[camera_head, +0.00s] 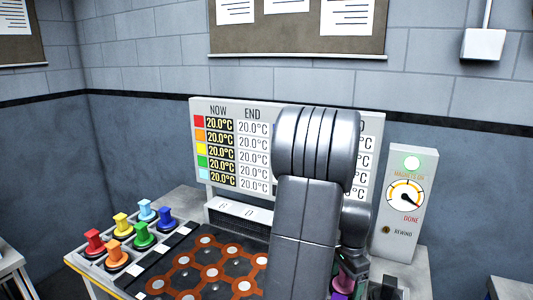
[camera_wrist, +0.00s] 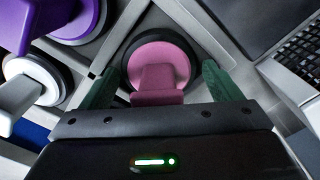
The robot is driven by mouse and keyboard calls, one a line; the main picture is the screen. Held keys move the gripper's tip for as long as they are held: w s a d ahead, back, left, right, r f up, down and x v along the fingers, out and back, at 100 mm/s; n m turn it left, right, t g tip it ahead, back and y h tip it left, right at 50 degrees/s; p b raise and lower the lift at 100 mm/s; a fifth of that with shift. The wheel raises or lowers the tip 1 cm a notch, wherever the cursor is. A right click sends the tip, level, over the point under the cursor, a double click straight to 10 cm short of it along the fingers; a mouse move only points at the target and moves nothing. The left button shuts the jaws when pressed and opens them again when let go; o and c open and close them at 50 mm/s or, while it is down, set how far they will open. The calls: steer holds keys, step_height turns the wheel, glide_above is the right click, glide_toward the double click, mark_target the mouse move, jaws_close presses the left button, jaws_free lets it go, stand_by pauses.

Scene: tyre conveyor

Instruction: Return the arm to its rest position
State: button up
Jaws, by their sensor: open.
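My arm rises through the middle of the head view and bends down at the right of the table. My gripper (camera_wrist: 158,70) shows in the wrist view with its two green fingers spread apart. A pink knobbed piece (camera_wrist: 160,58) with a dark round rim stands between and just beyond the fingers, with gaps on both sides. A purple piece (camera_wrist: 85,20) and a white piece (camera_wrist: 30,85) stand to its left. In the head view my arm hides most of this area, and only bits of pink and purple show.
Several coloured knobs, including a red one (camera_head: 94,241), stand at the table's left. A patterned brown and black board (camera_head: 190,268) lies in front of a temperature panel (camera_head: 238,118). A dial box (camera_head: 405,200) stands at right. A keyboard (camera_wrist: 300,62) is right of the pink piece.

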steer(key=shift+s+r, duration=0.1)
steer(key=shift+r, duration=1.2)
steer(key=shift+f, duration=0.1)
